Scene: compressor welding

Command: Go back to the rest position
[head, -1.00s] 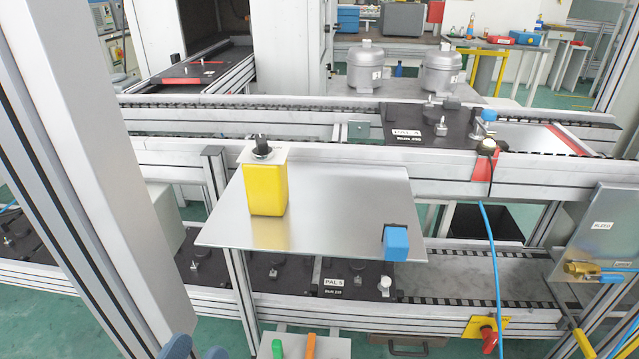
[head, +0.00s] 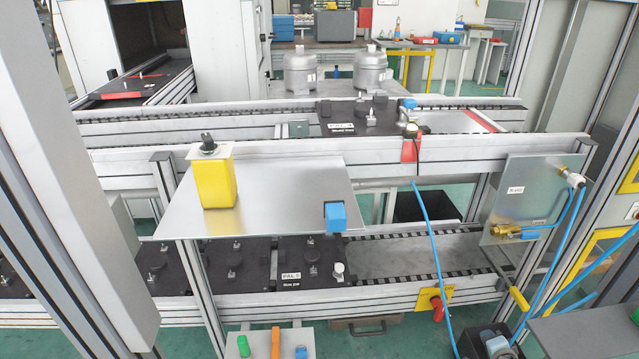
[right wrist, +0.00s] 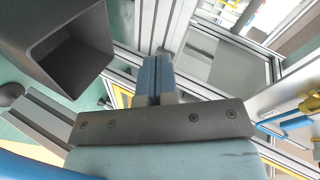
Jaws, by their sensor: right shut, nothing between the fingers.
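My right gripper (right wrist: 154,66) shows in the right wrist view with its two blue-grey fingers together and nothing between them. In the head view, a blue-grey shape (head: 494,343) at the bottom edge, by a dark box, seems to be part of this gripper, but it is small and cut off. In the right wrist view a dark grey open box (right wrist: 72,62) is to the left of the fingers, apart from them. My left gripper is not in view.
A panel with valves (head: 527,190) and blue hoses (head: 428,240) stands at right. Green floor shows below.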

